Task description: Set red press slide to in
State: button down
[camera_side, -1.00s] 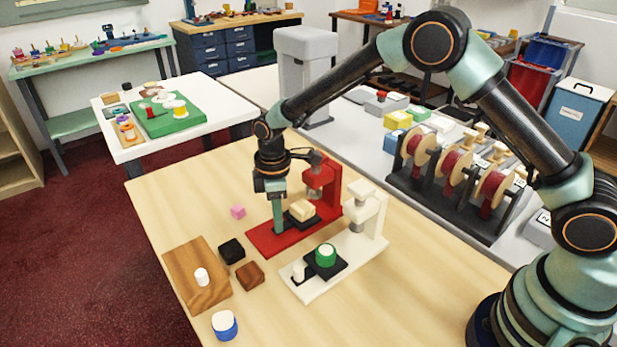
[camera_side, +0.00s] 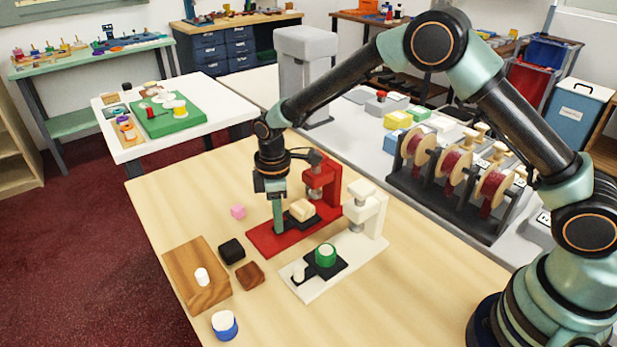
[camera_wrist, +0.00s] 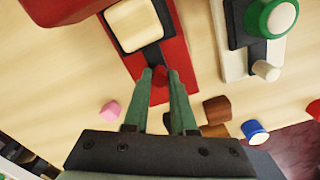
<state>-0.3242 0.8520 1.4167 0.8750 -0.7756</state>
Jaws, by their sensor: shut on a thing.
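The red press (camera_side: 330,190) stands on the pale wood table. Its dark slide plate (camera_side: 315,221) carries a cream block (camera_side: 302,210), which also shows in the wrist view (camera_wrist: 135,25). The block sits close in front of the press ram; whether any of it is under the ram I cannot tell. My gripper (camera_side: 278,228) reaches down over the front part of the red base. In the wrist view my gripper's green fingers (camera_wrist: 161,73) are shut on the slide's red knob (camera_wrist: 160,80). In the side view the fingers hide the knob.
A white press (camera_side: 367,215) stands close to the right, with a green, white-topped piece (camera_side: 326,256) on its slide. A pink block (camera_side: 238,211), black block (camera_side: 232,251), brown block (camera_side: 250,275), wooden board (camera_side: 197,275) and blue-white cylinder (camera_side: 224,325) lie left and front.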

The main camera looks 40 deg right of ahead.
aim_at(294, 209)
jog(key=shift+d, duration=2.2)
jog(key=c, duration=0.7)
grip_release()
jog(key=shift+a+r, duration=0.1)
notch_tip(294, 209, up, 12)
